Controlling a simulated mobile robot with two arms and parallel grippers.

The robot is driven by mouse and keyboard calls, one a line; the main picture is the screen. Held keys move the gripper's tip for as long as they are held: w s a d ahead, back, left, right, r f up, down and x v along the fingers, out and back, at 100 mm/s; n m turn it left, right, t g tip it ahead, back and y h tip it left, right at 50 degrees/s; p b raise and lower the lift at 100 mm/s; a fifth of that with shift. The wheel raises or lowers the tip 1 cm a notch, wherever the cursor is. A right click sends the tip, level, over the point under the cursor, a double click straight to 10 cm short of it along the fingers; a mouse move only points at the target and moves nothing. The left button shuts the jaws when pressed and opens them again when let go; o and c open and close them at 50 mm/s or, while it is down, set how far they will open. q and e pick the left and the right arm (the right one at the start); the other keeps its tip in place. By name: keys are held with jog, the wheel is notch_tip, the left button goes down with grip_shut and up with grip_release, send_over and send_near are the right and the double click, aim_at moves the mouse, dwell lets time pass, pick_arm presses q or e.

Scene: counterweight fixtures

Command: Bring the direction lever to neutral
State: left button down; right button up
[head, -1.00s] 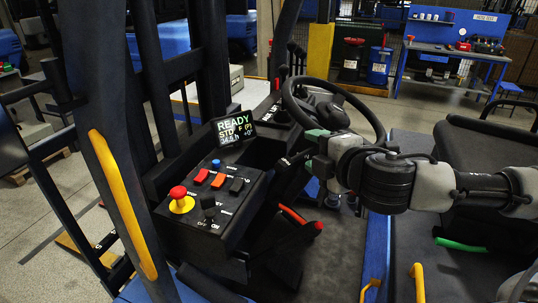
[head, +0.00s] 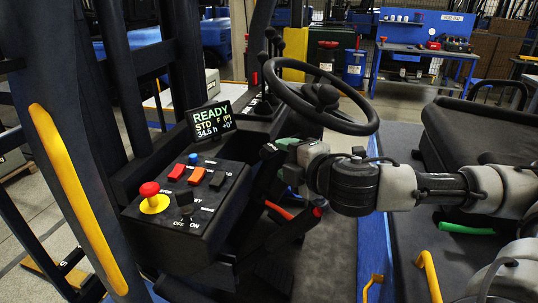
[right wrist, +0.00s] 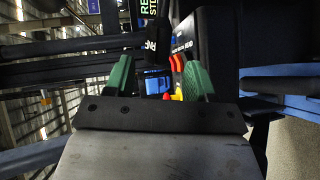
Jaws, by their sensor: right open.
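A short black stalk with white lettering (head: 268,151), which looks like the direction lever, sticks out left of the steering column, below the steering wheel (head: 372,122). My right gripper (head: 282,160) has green fingertips and is open close beside it; whether they touch I cannot tell. In the right wrist view the green fingers (right wrist: 160,85) stand wide apart with nothing gripped. A black piece with white letters (right wrist: 151,40) shows beyond them, perhaps the lever. My left gripper is not in view.
The console (head: 160,238) carries a red stop button (head: 149,189) on a yellow base, rocker switches and a key switch (head: 185,200). A red-tipped lever (head: 317,212) stands below my right wrist. The seat (head: 470,140) is at the right, a mast post at the left.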

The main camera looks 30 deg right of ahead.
aim_at(274, 153)
jog(key=p+x, duration=0.1)
jog(key=x, duration=0.5)
jog(key=shift+w+f+p, duration=0.1)
jog(key=shift+w+p, duration=0.1)
jog(key=shift+p, duration=0.2)
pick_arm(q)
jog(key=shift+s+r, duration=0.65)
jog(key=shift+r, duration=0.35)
pick_arm(e)
grip_shut()
jog(key=shift+w, duration=0.1)
